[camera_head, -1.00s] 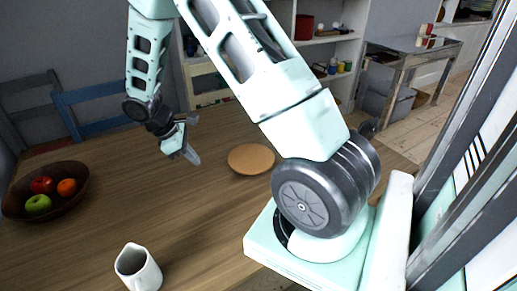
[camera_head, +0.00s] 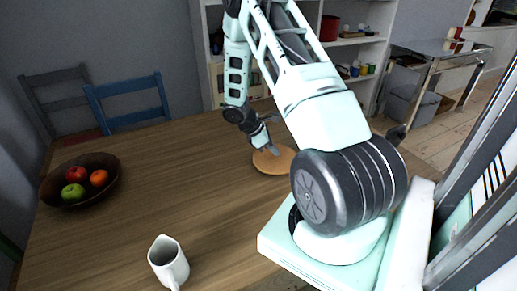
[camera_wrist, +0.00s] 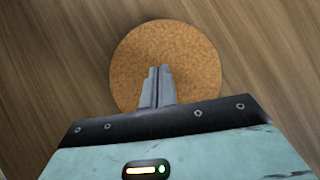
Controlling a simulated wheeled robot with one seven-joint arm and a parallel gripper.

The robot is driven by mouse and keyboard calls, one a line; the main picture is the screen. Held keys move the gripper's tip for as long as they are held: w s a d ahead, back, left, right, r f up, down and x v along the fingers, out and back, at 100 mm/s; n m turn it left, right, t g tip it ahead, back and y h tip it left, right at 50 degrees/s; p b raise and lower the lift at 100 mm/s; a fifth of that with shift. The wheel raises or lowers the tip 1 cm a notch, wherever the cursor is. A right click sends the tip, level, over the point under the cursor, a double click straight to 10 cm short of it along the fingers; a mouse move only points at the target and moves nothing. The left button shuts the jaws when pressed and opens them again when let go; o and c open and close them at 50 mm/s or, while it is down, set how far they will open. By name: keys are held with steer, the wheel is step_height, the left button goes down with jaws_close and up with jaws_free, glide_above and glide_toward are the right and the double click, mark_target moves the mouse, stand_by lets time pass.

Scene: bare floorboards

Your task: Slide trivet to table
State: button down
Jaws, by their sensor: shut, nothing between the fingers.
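The trivet (camera_head: 284,160) is a round, flat, cork-brown disc lying on the wooden table (camera_head: 215,185). My gripper (camera_head: 275,151) is shut and empty, with its fingertips over the trivet in the head view. In the wrist view the trivet (camera_wrist: 190,55) lies flat on the wood, and the closed fingers of my gripper (camera_wrist: 158,70) overlap its middle. I cannot tell whether the fingertips touch the trivet or hover just above it. The fingers and gripper body hide part of its near side.
A dark bowl (camera_head: 60,192) with several fruits stands at the table's left. A white jug (camera_head: 168,262) stands near the front. A blue chair (camera_head: 125,103) and a grey chair (camera_head: 58,97) stand behind the table. The middle of the table is clear.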

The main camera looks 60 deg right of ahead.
steer(key=shift+s+d, duration=0.4)
steer(key=shift+s, duration=0.2)
steer(key=shift+w+a+f, duration=0.1)
steer(key=shift+w+f, duration=0.1)
steer(key=shift+f, duration=0.65)
steer(key=shift+s, duration=0.1)
steer(key=shift+a, duration=0.1)
